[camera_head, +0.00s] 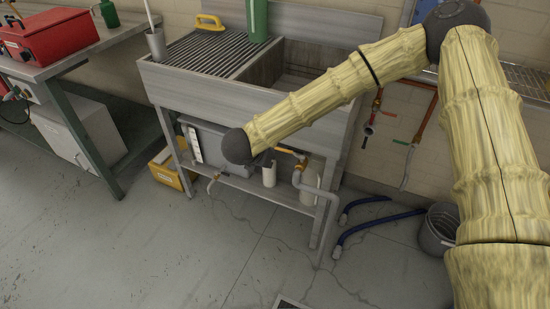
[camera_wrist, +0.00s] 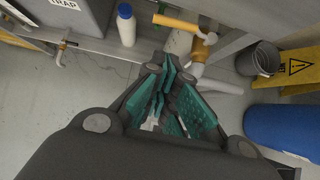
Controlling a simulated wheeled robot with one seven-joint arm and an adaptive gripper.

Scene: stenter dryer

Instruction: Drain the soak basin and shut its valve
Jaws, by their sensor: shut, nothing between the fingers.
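The grey soak basin (camera_head: 330,108) stands by the wall; its inside is partly seen, and I cannot tell the water level. Below it, the valve's orange lever (camera_head: 288,151) sits on the drain pipe (camera_head: 318,191). In the wrist view the lever (camera_wrist: 178,24) points left from the brass valve body (camera_wrist: 203,46). I cannot tell whether it lies along or across the pipe. My gripper (camera_wrist: 164,68), with teal pads, is shut and empty, below the lever in that picture and apart from it. In the head view my arm's end mostly hides it.
A grey trap box (camera_wrist: 72,15), a white bottle (camera_wrist: 126,28) and a small tap (camera_wrist: 61,53) are left of the valve. A grey bucket (camera_head: 438,230) and blue hoses (camera_head: 375,225) lie right. A yellow sign (camera_wrist: 298,68) and blue cylinder (camera_wrist: 285,130) show in the wrist view. The front floor is mostly clear.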

